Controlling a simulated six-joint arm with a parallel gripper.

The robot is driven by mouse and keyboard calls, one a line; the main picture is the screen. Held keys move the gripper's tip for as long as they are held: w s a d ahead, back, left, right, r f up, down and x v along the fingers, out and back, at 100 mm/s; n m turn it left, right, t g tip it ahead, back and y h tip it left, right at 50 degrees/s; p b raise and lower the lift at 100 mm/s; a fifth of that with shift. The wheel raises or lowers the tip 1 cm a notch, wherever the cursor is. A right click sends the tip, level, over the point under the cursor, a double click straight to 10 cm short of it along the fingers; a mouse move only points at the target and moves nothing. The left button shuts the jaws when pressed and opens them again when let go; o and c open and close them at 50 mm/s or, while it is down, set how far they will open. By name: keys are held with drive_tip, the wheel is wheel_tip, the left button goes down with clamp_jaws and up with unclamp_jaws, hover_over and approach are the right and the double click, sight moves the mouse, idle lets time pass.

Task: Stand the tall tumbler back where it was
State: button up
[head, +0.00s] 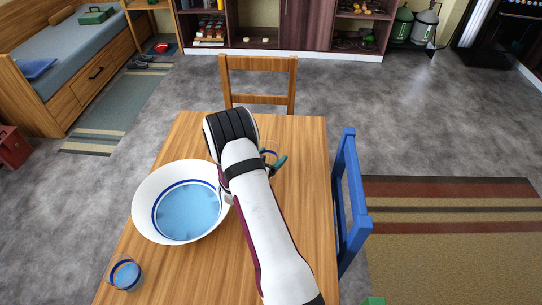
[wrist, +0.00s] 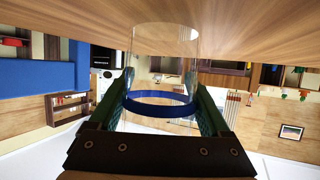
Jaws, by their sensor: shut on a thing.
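My gripper (wrist: 163,105) is shut on the tall tumbler (wrist: 161,98), a clear glass with a blue band, held between two green fingers. In the wrist view, which is upside down, the tumbler's far end is close to the wooden table surface; I cannot tell whether it touches. In the head view my gripper (head: 273,162) is over the table (head: 306,190), right of the bowl and mostly hidden by my arm. Only a blue arc of the tumbler (head: 270,152) shows there.
A large white bowl (head: 145,213) with a blue inside stands left of my arm. A small blue-rimmed glass (head: 126,274) stands at the table's front left. A wooden chair (head: 258,82) is at the far edge and a blue chair (head: 349,205) at the right. The table's right strip is clear.

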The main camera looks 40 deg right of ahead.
drive_tip(key=shift+f, duration=0.15)
drive_tip(key=o, duration=1.3)
drive_tip(key=shift+o, duration=0.2)
drive_tip(key=shift+v, duration=3.85)
drive_tip(key=shift+d, duration=0.1)
